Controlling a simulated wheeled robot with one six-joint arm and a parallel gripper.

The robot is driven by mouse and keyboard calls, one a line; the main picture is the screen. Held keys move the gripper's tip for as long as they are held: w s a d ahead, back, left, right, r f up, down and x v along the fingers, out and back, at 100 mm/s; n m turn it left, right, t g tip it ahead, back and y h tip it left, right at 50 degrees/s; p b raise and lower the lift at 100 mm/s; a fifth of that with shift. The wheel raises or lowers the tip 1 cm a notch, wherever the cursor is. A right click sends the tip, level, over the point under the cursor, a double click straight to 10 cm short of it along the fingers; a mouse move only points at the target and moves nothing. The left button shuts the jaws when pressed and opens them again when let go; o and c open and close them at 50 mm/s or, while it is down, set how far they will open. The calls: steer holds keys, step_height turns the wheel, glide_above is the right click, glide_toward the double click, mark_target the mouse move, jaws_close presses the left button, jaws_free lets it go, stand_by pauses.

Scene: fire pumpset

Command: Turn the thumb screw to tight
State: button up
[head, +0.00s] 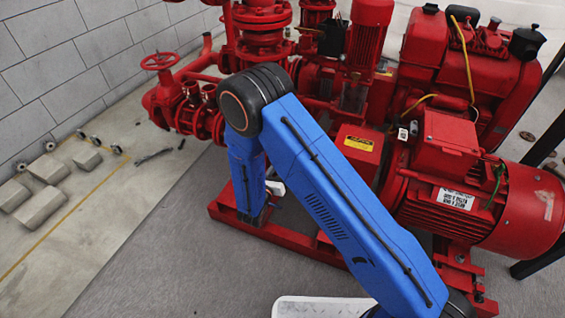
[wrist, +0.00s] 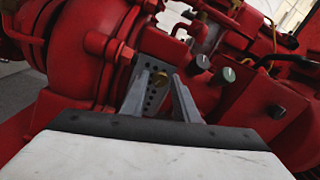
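A small brass screw head (wrist: 160,79), likely the thumb screw, shows in the wrist view in front of a dark plate with holes (wrist: 151,98). My gripper (wrist: 161,74) is open, its two grey fingers pointing at the pump, one to each side of the screw head in the picture. I cannot tell whether the fingertips touch it or stop short of it. Nothing else shows between the fingers. In the head view my blue arm hides the screw and most of my gripper.
Red pump casing (wrist: 80,60) fills the left of the wrist view. In the head view a red motor (head: 480,205) is right of my arm; concrete blocks (head: 48,168) lie left. Floor at front left is clear.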

steer(key=shift+w+d, duration=0.2)
steer(key=shift+w, duration=0.45)
jaws_close()
